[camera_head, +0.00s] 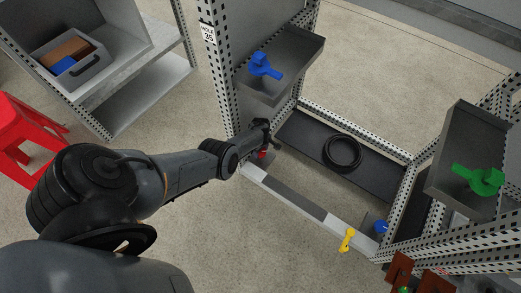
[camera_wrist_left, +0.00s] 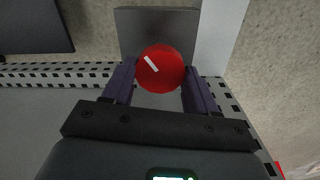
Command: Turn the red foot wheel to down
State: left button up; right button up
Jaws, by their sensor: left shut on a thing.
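The red foot wheel (camera_wrist_left: 163,72) is a round red knob with a white line, seen between my left gripper's fingers in the left wrist view. The white line slants from upper left toward the middle. In the head view only a small red part of the wheel (camera_head: 262,154) shows, low at the cabinet's left post. My left gripper (camera_wrist_left: 160,88) is shut on the wheel, one dark finger on each side; it also shows in the head view (camera_head: 262,146), partly covering the wheel. My right gripper is not seen.
A blue handle (camera_head: 264,66) and a green handle (camera_head: 480,179) sit on grey boxes of the frame. A yellow handle (camera_head: 347,239) is on the bottom rail. A black coil (camera_head: 343,153) lies inside. A red stool (camera_head: 25,135) stands at the left.

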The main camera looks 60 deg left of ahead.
pick_arm(q)
jog(key=n+b, duration=0.1)
jog(key=n, duration=0.4)
jog(key=shift+f, duration=0.1)
jog(key=n+b, duration=0.1)
jog(key=n, duration=0.4)
jog(key=shift+n+b, duration=0.4)
dwell(0.3)
jog(key=o, duration=1.1)
jog(key=shift+c, duration=0.2)
jog(key=shift+r, duration=0.2)
notch_tip(320, 180, up, 11)
jog(key=p, duration=0.8)
jog(key=shift+f+p, duration=0.2)
jog(key=shift+p, duration=0.2)
